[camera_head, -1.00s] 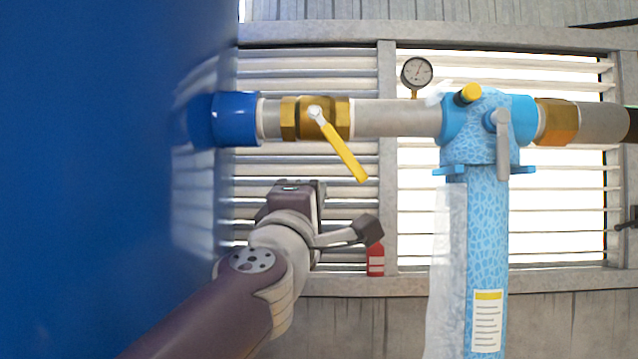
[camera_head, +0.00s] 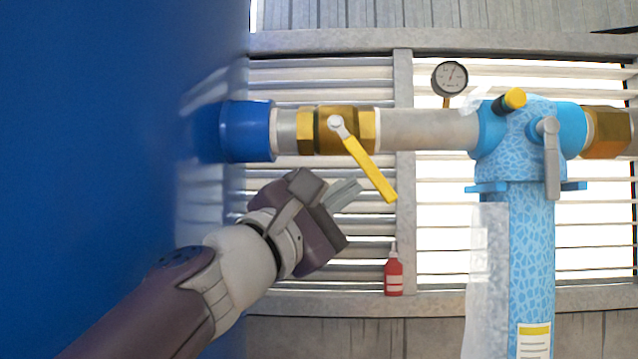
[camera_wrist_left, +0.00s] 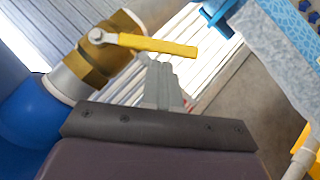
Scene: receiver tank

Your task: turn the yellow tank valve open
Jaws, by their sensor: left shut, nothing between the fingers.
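The yellow valve handle (camera_head: 369,171) is on a brass valve body (camera_head: 313,131) in the pipe beside the blue tank (camera_head: 110,120). The handle slants down and to the right from its pivot, at an angle to the pipe. My left gripper (camera_head: 346,194) is below the valve, its shut fingers pointing up and right towards the handle, apart from it in the head view. In the left wrist view the handle (camera_wrist_left: 158,45) lies just beyond the shut fingertips (camera_wrist_left: 158,65), with the brass valve (camera_wrist_left: 100,55) at upper left. My right gripper is not in view.
A pressure gauge (camera_head: 449,77) stands on the pipe right of the valve. A light-blue patterned filter column (camera_head: 530,240) with a grey lever (camera_head: 550,160) is further right. A small red bottle (camera_head: 393,275) is on the ledge behind. Louvred windows fill the background.

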